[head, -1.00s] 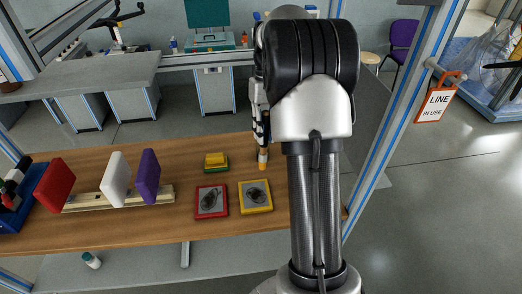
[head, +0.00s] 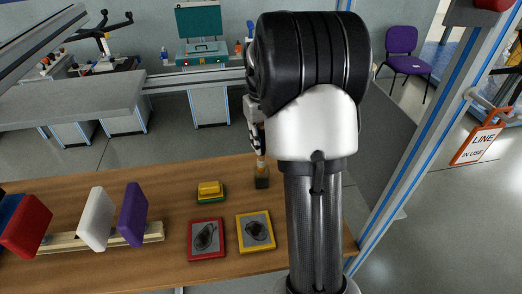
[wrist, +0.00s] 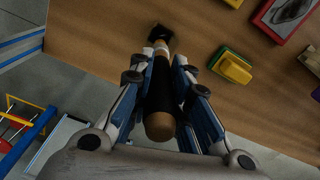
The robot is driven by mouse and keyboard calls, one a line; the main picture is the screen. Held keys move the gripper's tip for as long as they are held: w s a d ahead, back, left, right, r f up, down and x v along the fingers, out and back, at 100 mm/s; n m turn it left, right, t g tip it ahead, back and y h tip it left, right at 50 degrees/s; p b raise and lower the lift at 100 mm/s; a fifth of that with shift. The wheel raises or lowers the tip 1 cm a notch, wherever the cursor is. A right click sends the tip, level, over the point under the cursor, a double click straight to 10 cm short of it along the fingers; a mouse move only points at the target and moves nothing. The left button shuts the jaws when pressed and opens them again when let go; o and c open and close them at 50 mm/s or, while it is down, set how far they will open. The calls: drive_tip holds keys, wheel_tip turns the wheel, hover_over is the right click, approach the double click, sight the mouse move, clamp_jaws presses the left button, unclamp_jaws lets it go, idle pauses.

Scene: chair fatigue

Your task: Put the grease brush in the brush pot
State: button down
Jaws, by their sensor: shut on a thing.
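The brush (wrist: 161,88) shows in the wrist view with its wooden handle end toward the camera and a black grip. It is between the two fingers of my gripper (wrist: 165,95), which are shut on it. Its far end has a pale band and points to a dark, squarish part (wrist: 159,33) over the wooden table. In the head view this dark part (head: 262,178) is below my gripper (head: 258,145), near the table's back edge. I cannot tell whether it is bristles or the brush pot around them. My arm hides much of the gripper in the head view.
On the table (head: 170,205) lie a yellow-and-green block (head: 210,191), a red-framed tray (head: 206,238) and a yellow-framed tray (head: 256,232). Red, white (head: 96,218) and purple (head: 133,215) panels stand at left. Bare wood lies between the panels and block.

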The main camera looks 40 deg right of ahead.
sight(261, 124)
wheel_tip(261, 124, down, 6)
drive_tip(key=shift+s+a+b, duration=0.1)
drive_tip(key=shift+b, duration=0.5)
drive_tip(key=c, duration=1.5)
unclamp_jaws()
drive_tip(key=shift+f, duration=0.1)
drive_tip(key=shift+f+b, duration=0.2)
drive_tip(key=shift+b, duration=0.3)
wheel_tip(261, 124, up, 10)
drive_tip(key=p, duration=0.4)
drive_tip(key=shift+r, duration=0.2)
drive_tip(key=r, duration=0.2)
drive_tip(key=r+p, duration=0.1)
drive_tip(key=r, duration=0.2)
drive_tip(key=s+a+r+p, duration=0.1)
drive_tip(key=r, duration=0.2)
drive_tip(key=shift+r, duration=0.1)
drive_tip(key=shift+s, duration=0.1)
